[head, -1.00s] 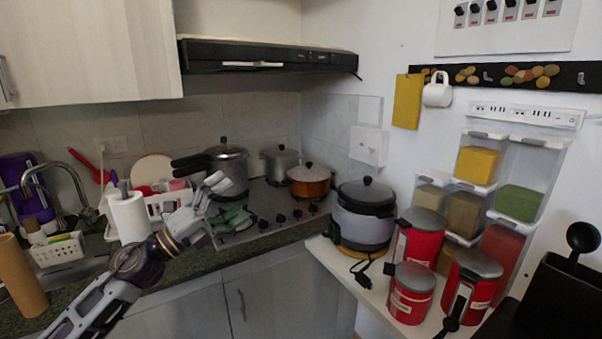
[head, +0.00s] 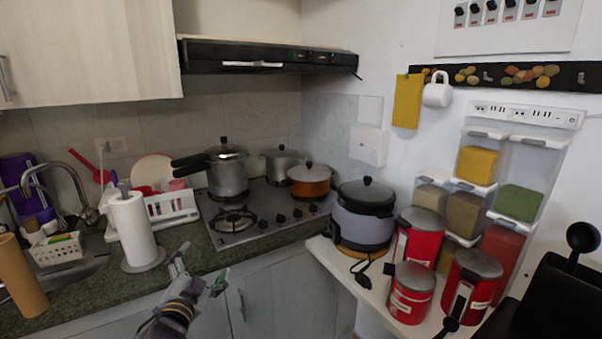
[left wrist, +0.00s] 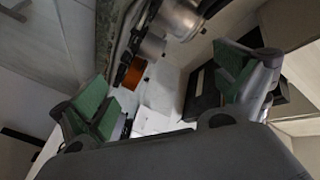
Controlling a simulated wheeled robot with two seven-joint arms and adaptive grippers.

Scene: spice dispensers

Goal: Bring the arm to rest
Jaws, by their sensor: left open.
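My left gripper (head: 203,273) is in the lower left of the head view, in front of the counter's front edge and below the stove. Its two fingers are spread apart with nothing between them. In the left wrist view the gripper (left wrist: 165,95) shows its green finger pads wide apart and empty. My right gripper is not in view.
The counter (head: 85,288) holds a paper towel roll (head: 132,228), a dish rack (head: 170,207) and a stove (head: 232,229) with pots. A white shelf (head: 366,290) at right carries a rice cooker (head: 364,214) and red canisters (head: 410,291). Cabinet doors (head: 265,300) lie beneath.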

